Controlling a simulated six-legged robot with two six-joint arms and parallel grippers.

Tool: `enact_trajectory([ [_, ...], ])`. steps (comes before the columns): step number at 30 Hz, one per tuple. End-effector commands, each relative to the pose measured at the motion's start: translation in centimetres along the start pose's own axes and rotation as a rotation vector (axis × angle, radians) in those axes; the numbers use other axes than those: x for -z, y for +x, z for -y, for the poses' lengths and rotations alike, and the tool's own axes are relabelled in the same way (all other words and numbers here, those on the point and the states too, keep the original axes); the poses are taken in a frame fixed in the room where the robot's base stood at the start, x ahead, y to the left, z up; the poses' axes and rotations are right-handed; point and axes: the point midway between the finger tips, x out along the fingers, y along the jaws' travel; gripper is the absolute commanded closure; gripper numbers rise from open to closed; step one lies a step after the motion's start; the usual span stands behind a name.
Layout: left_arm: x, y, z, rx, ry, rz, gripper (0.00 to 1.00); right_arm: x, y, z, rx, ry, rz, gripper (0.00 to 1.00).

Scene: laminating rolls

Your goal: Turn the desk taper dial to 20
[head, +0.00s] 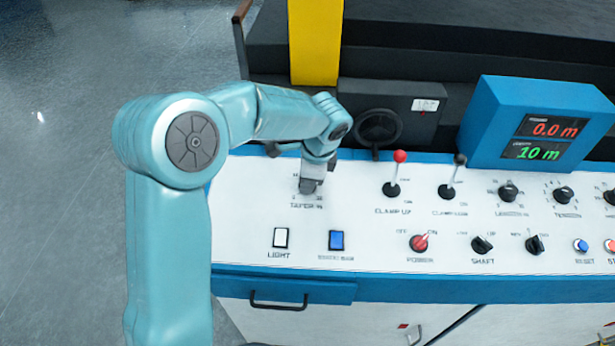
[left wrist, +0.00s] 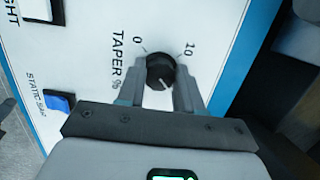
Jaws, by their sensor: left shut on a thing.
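The taper dial (left wrist: 160,71) is a black round knob on the white panel, beside the printed words TAPER %. In the left wrist view the scale marks 0 and 10 show beyond it; any mark for 20 is hidden. A pale pointer line on the knob points toward the gripper, slightly right. My left gripper (head: 309,186) reaches down over the dial in the head view and mostly hides it there. In the left wrist view its two fingers (left wrist: 160,84) are shut on the dial, one on each side. My right gripper is not in view.
A white LIGHT switch (head: 281,238) and a blue switch (head: 336,240) lie in front of the dial. A red-knobbed clamp lever (head: 398,172) stands to its right. The blue display box (head: 490,120) reads 0.0 m and 10 m. A yellow post (head: 315,42) rises behind.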

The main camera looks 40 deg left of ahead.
Motion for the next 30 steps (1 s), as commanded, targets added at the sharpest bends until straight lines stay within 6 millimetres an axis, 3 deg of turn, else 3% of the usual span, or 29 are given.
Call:
enact_trajectory([
  [4, 0.0, -0.2, 0.2, 0.006, -0.003, -0.002, 0.95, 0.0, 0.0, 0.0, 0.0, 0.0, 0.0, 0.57],
  [5, 0.0, -0.2, 0.2, 0.006, -0.003, -0.002, 0.55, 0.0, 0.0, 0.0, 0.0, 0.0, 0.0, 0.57],
  [6, 0.0, -0.2, 0.2, 0.006, -0.003, -0.002, 0.42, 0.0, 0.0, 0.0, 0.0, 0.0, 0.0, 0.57],
  [7, 0.0, -0.2, 0.2, 0.006, -0.003, -0.002, 0.39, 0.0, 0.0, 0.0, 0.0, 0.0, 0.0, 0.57],
  [15, 0.0, -0.1, 0.1, 0.003, -0.002, -0.001, 0.39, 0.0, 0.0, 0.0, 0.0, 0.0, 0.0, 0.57],
  [19, 0.0, -1.2, 0.1, 0.005, -0.002, -0.002, 0.39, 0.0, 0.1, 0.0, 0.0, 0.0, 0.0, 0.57],
  [23, 0.1, -3.8, 0.1, 0.008, -0.003, -0.004, 0.39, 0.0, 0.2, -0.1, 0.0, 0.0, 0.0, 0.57],
  [30, 0.0, -10.4, 0.1, 0.009, -0.002, -0.005, 0.39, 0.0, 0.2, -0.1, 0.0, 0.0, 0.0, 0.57],
])
